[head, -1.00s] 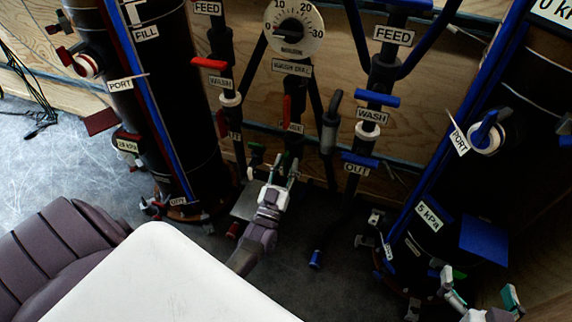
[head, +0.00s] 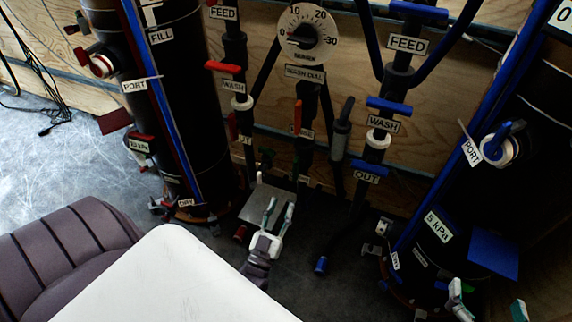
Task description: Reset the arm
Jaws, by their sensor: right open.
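My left gripper (head: 279,212) is in the lower middle of the head view, its two greenish fingertips pointing up and spread apart with nothing between them. It is below the central pipe (head: 305,120) with the red handle and in front of a grey plate (head: 258,203) near the floor. My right gripper (head: 488,300) is at the bottom right, partly cut off by the frame edge. Its fingers are wide apart and nothing shows between them.
A black filter tank (head: 185,110) stands at the left and another (head: 530,120) at the right. Between them are pipes with red and blue valve handles and a round dial (head: 306,38). Open floor (head: 45,170) lies at the far left.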

